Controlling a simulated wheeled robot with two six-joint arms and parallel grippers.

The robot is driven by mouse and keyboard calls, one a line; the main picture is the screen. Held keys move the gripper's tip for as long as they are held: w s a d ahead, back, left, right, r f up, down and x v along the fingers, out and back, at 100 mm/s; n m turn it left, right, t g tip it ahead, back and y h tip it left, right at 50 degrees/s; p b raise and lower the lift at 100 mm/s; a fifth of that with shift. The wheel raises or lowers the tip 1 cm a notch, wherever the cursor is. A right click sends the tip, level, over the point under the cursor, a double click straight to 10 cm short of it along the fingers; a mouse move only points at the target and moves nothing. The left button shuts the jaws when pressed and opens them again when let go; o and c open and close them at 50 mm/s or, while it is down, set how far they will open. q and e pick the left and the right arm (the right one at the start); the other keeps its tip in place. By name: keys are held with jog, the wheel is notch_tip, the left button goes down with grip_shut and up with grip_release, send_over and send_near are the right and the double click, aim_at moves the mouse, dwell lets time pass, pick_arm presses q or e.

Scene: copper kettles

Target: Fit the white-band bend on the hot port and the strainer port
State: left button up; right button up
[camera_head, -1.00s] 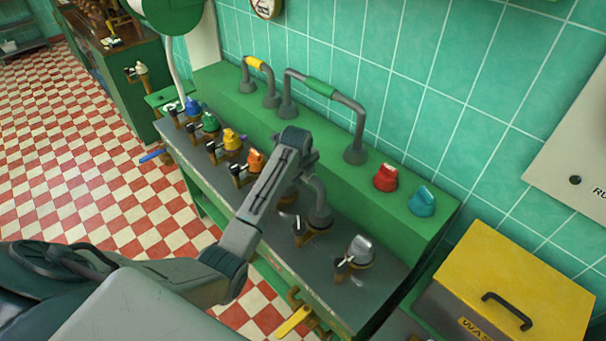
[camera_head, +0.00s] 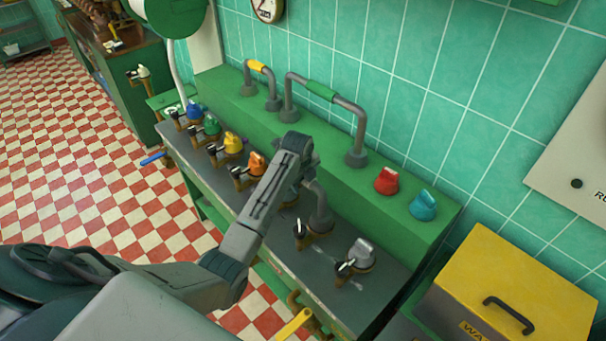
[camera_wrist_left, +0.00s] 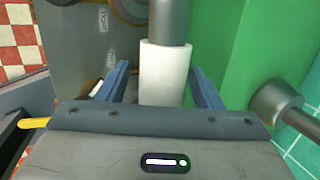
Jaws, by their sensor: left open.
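The white-band bend (camera_head: 319,197) is a grey pipe over the bench's dark front deck. One leg comes down to a flared collar on the deck; my arm hides most of the rest in the head view. Its white band (camera_wrist_left: 165,75) shows in the left wrist view, between the open fingers of my left gripper (camera_wrist_left: 162,84). Gaps show on both sides of the band. In the head view my left gripper (camera_head: 304,168) is over the bend, its fingertips hidden. I cannot tell which ports the bend's ends are on. My right gripper is not in view.
A yellow-band bend (camera_head: 257,67) and a green-band bend (camera_head: 321,91) stand on the green back ledge, near red (camera_head: 387,180) and teal (camera_head: 423,205) caps. Coloured knobbed valves line the deck's left; a grey-capped fitting (camera_head: 360,252) is at right. A yellow-lidded bin (camera_head: 500,275) stands right.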

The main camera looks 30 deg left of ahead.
pick_arm(q)
jog(key=b+v, duration=0.3)
jog(key=v, duration=0.7)
jog(key=shift+r, duration=0.35)
jog(key=shift+s+f, duration=0.1)
